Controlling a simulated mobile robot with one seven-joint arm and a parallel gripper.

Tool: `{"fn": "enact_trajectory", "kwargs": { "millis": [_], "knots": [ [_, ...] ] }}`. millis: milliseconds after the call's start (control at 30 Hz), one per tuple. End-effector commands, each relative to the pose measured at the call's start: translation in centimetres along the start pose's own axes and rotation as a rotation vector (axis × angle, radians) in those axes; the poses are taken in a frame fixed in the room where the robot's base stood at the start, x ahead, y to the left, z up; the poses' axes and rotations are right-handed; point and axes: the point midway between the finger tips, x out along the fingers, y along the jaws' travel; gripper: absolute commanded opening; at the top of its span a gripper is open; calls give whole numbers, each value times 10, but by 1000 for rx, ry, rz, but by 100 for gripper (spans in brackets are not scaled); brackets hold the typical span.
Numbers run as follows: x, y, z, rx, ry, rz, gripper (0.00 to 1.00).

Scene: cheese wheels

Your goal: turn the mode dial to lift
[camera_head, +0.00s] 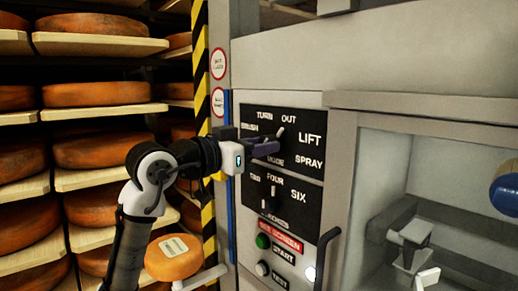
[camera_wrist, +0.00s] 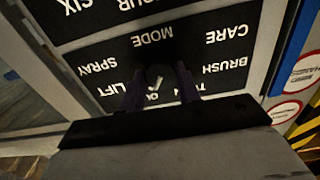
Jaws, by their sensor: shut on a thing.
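The mode dial sits on the upper black panel (camera_head: 310,165) of the machine, ringed by white words such as BRUSH, TURN, OUT, LIFT and SPRAY. My gripper (camera_head: 272,147) reaches it from the left and is shut on the dial, hiding most of it. The dial's pale pointer (camera_head: 281,132) shows above the fingers and points up towards OUT, left of LIFT. In the wrist view the panel is upside down; the dark fingers of my gripper (camera_wrist: 160,77) stand either side of the dial's pale pointer (camera_wrist: 156,83), close to OUT.
Below is a second dial panel (camera_head: 270,200) with FOUR and SIX, then a green START button (camera_head: 263,241) and a pale TEST button (camera_head: 262,268). A dark handle (camera_head: 325,250) juts out at right. Shelves of cheese wheels (camera_head: 95,93) fill the left.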

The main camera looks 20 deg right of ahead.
Motion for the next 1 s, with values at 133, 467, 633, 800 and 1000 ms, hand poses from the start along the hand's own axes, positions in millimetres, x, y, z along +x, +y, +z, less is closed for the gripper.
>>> {"fn": "enact_trajectory", "kwargs": {
  "millis": [133,467,633,800,1000],
  "knots": [
    [0,0,2,125,1,2,10],
    [0,0,1,383,1,1,10],
    [0,0,0,477,1,0,10],
    [0,0,0,535,0,0,10],
    [0,0,0,564,0,0,10]
  ]
}}
